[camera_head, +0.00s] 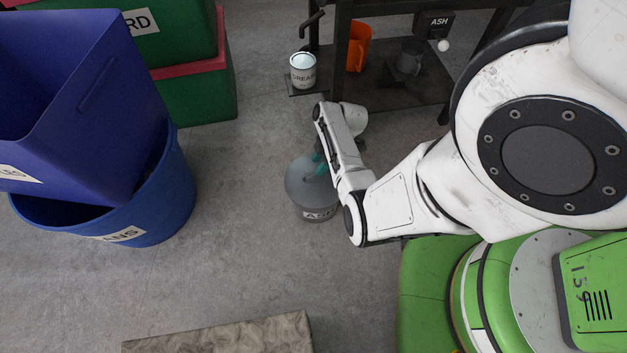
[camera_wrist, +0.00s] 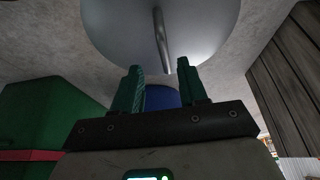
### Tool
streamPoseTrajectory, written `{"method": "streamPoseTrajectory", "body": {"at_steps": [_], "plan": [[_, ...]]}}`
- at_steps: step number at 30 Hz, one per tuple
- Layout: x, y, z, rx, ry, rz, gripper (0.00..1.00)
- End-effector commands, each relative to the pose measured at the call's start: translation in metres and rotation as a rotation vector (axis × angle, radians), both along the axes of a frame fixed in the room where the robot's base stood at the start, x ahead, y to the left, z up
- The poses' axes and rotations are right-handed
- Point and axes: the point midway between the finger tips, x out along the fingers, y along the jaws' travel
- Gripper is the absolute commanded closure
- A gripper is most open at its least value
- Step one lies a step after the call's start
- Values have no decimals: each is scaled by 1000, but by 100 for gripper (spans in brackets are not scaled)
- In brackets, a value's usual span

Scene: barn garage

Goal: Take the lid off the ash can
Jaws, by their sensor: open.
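The grey ash can (camera_head: 318,213), with an ASH label on its side, stands on the concrete floor left of my arm. Its round grey lid (camera_head: 302,180) appears to sit on top of it. In the wrist view the lid (camera_wrist: 200,25) fills the upper middle, with a slim metal bar handle (camera_wrist: 161,35) across it. My gripper (camera_head: 320,165) is over the lid, partly hidden by my arm. In the wrist view my gripper (camera_wrist: 158,68) is open and empty, its teal fingers apart, with the handle's end just beyond and between the fingertips. Contact cannot be told.
Green bins (camera_head: 195,95) are behind. A dark workbench (camera_head: 345,60) at the back holds a grease can (camera_head: 303,72) and an orange container (camera_head: 358,47) low down. A stone-like slab (camera_head: 220,338) lies at the front.

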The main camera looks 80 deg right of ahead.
Motion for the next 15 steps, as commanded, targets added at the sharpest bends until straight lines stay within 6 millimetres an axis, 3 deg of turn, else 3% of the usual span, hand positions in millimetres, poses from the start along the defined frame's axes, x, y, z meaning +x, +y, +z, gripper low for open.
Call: {"method": "streamPoseTrajectory", "body": {"at_steps": [15], "plan": [[13,14,-51,0,0,-1,58]]}}
